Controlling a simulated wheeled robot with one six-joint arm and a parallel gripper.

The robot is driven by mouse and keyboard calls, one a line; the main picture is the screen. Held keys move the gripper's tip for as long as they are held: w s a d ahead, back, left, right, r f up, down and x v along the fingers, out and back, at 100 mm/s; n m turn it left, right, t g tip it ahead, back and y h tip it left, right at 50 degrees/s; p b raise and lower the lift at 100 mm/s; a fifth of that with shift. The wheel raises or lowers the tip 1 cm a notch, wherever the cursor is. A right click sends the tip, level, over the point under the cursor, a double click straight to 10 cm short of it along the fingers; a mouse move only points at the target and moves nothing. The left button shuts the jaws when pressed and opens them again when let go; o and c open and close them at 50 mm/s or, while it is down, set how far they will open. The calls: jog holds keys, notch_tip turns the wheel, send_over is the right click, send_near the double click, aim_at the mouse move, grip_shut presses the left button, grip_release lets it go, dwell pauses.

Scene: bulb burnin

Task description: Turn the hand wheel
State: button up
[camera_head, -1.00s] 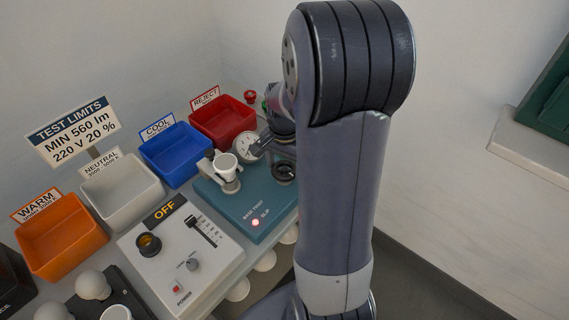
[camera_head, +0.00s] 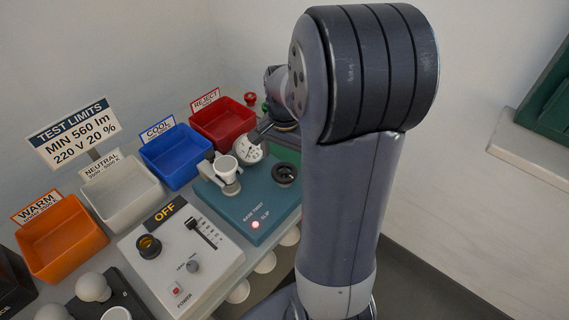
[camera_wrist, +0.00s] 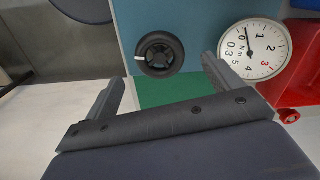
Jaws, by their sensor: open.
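The hand wheel (camera_head: 286,174) is a small black round wheel on the teal base-twist tester (camera_head: 240,208). In the wrist view the wheel (camera_wrist: 160,54) shows whole, with a white mark on its left rim. My gripper (camera_head: 262,131) is open and empty above and behind the wheel, partly hidden by my arm in the head view. In the wrist view its two fingers (camera_wrist: 164,72) stand wide apart below the wheel, with nothing between them. The tester's round dial gauge (camera_wrist: 254,50) has its needle near 0. A red light beside the word SLIP (camera_head: 255,225) is lit.
A white socket holder (camera_head: 226,172) stands on the tester, left of the wheel. Red (camera_head: 222,122), blue (camera_head: 175,155), white (camera_head: 123,195) and orange (camera_head: 60,238) bins line the back. A control box (camera_head: 180,258) showing OFF is in front. A green panel (camera_wrist: 168,90) lies beside the tester.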

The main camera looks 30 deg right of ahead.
aim_at(284, 170)
notch_tip(284, 170, up, 6)
jog(key=shift+r, duration=0.25)
jog(key=shift+f, duration=0.15)
notch_tip(284, 170, down, 11)
jog(key=shift+r, duration=0.2)
dwell(0.5)
